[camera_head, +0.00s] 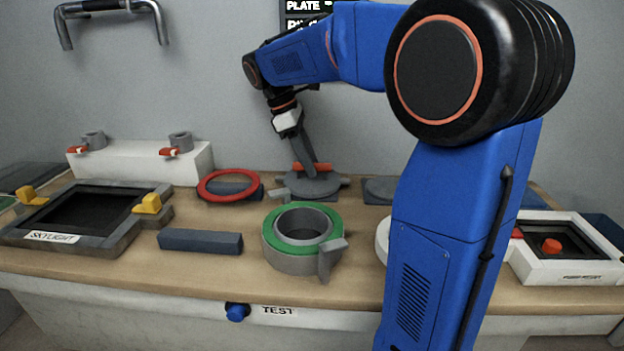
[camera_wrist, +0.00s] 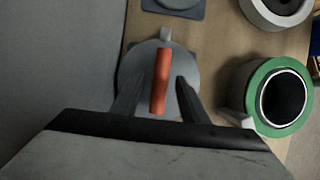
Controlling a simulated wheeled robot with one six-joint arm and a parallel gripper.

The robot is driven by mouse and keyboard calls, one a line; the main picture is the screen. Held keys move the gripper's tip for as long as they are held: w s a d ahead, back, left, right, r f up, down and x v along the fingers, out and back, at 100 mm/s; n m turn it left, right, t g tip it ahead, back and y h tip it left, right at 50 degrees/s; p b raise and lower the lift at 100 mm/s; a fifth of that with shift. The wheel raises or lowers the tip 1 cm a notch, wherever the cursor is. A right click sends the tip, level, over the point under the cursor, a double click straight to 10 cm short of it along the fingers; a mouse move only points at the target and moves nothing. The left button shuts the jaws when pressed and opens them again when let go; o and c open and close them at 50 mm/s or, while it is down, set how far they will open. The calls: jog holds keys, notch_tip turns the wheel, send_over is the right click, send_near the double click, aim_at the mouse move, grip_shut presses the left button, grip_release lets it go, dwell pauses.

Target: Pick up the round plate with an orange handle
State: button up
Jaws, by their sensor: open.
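The round grey plate (camera_head: 321,187) lies at the back of the wooden bench, with a short orange handle (camera_head: 312,167) across its top. The plate also shows in the wrist view (camera_wrist: 135,66), with the orange handle (camera_wrist: 160,80) running lengthwise between my fingers. My gripper (camera_head: 306,165) points down over the plate, and it also shows in the wrist view (camera_wrist: 152,95). Its two fingers stand open, one on each side of the handle, with gaps visible. I cannot tell whether the fingertips touch the plate.
A red ring (camera_head: 228,198) lies left of the plate. A grey ring housing with a green gasket (camera_head: 273,247) stands in front. A dark bar (camera_head: 200,248) and the skylight frame (camera_head: 22,234) are at left. A white hatch box (camera_head: 532,277) is at right. A wall rises behind the bench.

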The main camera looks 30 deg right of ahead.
jog(key=shift+x, duration=0.9)
jog(key=shift+r, duration=0.1)
grip_shut()
